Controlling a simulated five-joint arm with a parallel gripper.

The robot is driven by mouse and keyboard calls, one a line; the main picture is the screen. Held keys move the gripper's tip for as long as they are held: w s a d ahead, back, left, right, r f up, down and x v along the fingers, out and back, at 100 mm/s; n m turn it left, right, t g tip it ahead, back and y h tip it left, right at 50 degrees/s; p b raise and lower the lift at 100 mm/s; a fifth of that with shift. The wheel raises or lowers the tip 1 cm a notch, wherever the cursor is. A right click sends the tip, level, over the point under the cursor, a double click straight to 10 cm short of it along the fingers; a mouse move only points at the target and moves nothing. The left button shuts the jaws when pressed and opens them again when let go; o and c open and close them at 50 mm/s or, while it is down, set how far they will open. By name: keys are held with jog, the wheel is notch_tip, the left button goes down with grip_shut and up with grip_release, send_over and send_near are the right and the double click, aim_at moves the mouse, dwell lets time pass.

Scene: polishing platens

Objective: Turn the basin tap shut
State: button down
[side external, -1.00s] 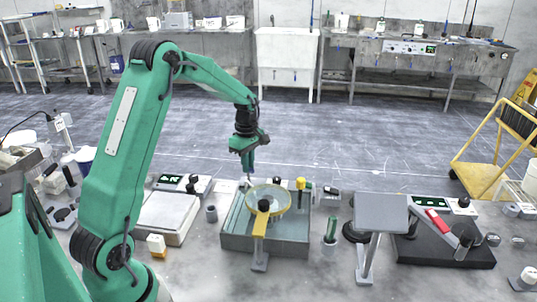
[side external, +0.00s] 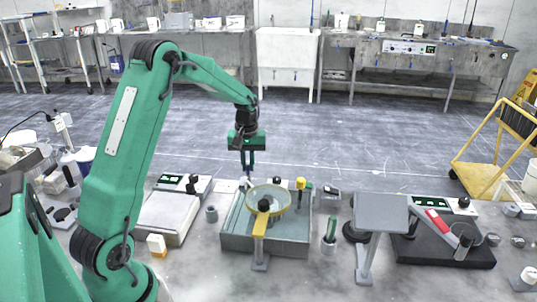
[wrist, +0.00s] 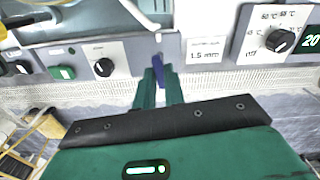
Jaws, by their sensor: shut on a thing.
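My gripper (side external: 247,172) points down at the back edge of the grey basin (side external: 232,240). In the wrist view, the gripper (wrist: 158,80) has its two green fingers shut on the blue tap handle (wrist: 157,64). The handle stands between the fingertips at the edge of the grey panel beside the basin, which shows at the top left (wrist: 100,28). In the side view the handle is small and hard to make out, and the tap's spout cannot be told apart. Whether water runs cannot be seen.
A round yellow-rimmed lens (side external: 268,198) on a stand is in front of the basin. The panel bears a black knob (wrist: 103,67) left of the tap and a "1.5 mm" label (wrist: 206,51) right of it. A black-based platen unit (side external: 440,250) stands farther right.

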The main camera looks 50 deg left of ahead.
aim_at(248, 167)
jog(key=shift+m, duration=0.9)
jog(key=c, duration=1.5)
grip_release()
jog(key=shift+r, duration=0.15)
jog(key=shift+r, duration=3.8)
